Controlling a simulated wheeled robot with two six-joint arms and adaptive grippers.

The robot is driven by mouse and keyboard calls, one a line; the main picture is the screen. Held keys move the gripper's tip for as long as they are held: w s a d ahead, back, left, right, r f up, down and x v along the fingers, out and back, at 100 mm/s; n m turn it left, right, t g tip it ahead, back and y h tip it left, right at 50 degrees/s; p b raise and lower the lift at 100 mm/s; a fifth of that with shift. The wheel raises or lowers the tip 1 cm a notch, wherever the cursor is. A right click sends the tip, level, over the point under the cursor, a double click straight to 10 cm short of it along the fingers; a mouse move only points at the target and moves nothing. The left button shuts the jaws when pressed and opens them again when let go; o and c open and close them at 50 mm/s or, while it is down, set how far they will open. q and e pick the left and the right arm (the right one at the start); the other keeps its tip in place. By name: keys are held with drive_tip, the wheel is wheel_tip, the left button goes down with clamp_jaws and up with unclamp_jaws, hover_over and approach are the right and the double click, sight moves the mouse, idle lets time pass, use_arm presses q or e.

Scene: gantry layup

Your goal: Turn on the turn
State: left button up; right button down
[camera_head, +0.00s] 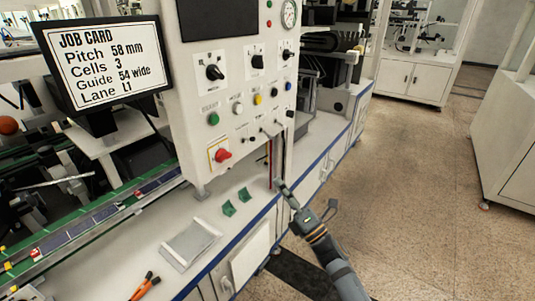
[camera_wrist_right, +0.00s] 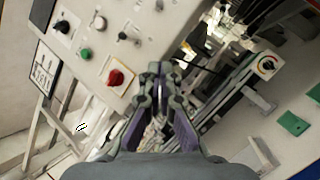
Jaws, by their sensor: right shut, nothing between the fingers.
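A white control panel (camera_head: 235,85) carries black rotary knobs, one of them a selector (camera_head: 214,72), coloured push buttons and a red knob on a yellow plate (camera_head: 222,155). The red knob also shows in the right wrist view (camera_wrist_right: 116,77), left of the fingers. A small round dial with a coloured face (camera_wrist_right: 267,65) shows at the right of that view. My right gripper (camera_head: 280,184) is shut and empty, in front of the panel's lower right edge and apart from the knobs. Its closed fingertips (camera_wrist_right: 161,70) show in the wrist view. My left gripper is out of view.
A job card screen (camera_head: 103,62) stands left of the panel. Two green brackets (camera_head: 236,202), a grey tray (camera_head: 190,243) and orange-handled pliers (camera_head: 146,286) lie on the white bench. A conveyor lane (camera_head: 100,215) runs at left. Open floor lies right.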

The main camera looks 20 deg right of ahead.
drive_tip(key=shift+a+r, duration=0.1)
drive_tip(key=shift+r, duration=0.05)
drive_tip(key=p, duration=0.4)
approach(251, 143)
drive_tip(key=x, duration=0.5)
drive_tip(key=shift+w, duration=0.1)
drive_tip(key=shift+w+d+r, duration=0.15)
drive_tip(key=shift+d+r, duration=0.1)
drive_tip(key=shift+d, duration=0.3)
drive_tip(key=shift+w+d+r, duration=0.2)
drive_tip(key=shift+d+r, duration=0.05)
drive_tip(key=shift+d, duration=0.3)
drive_tip(key=shift+w+d+r, duration=0.2)
drive_tip(key=shift+d, duration=0.25)
